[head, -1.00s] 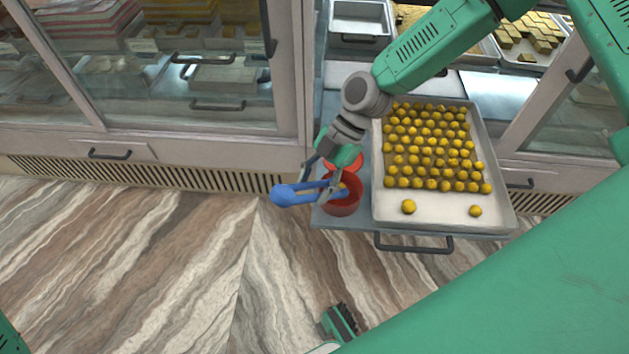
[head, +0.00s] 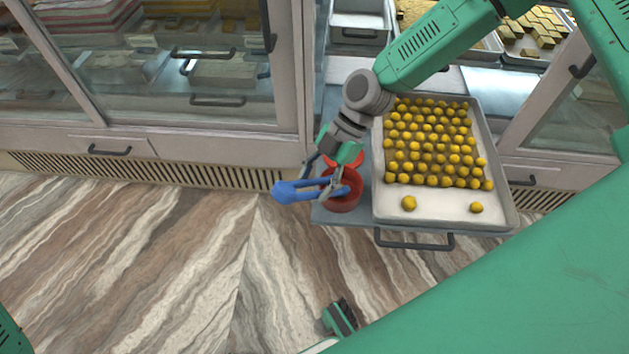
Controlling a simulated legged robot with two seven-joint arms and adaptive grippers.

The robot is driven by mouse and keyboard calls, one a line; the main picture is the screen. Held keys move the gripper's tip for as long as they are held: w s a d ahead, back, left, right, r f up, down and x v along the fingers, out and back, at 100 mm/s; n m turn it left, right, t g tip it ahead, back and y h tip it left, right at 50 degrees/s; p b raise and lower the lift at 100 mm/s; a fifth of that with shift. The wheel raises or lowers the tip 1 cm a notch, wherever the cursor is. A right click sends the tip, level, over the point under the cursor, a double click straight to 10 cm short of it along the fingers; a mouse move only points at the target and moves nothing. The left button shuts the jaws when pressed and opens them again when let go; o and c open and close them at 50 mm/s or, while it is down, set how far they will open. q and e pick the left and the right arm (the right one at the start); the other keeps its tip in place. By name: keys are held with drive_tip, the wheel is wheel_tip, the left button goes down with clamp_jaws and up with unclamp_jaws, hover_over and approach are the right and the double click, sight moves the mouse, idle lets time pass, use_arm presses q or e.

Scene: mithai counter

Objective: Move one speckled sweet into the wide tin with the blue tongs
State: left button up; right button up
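My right gripper (head: 334,184) is shut on the blue tongs (head: 297,189), over the red tin (head: 345,202). The tongs' blue rounded end sticks out to the left, past the tin's rim. Their other end is over the tin's opening, partly hidden by my fingers. I cannot make out a sweet between the tong tips or inside the tin. Yellow round sweets (head: 428,156) sit in rows on a tray, with two apart near its front edge (head: 409,203); speckles are too small to tell.
The pale metal tray (head: 445,214) sits right of the tin on a grey counter, with a dark handle (head: 414,243) in front. Glass-fronted cabinets (head: 190,85) stand on the left. More trays of sweets (head: 525,32) lie behind. Striped floor is open in front.

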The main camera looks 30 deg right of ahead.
wheel_tip(320, 180, up, 10)
drive_tip(key=p, duration=0.7)
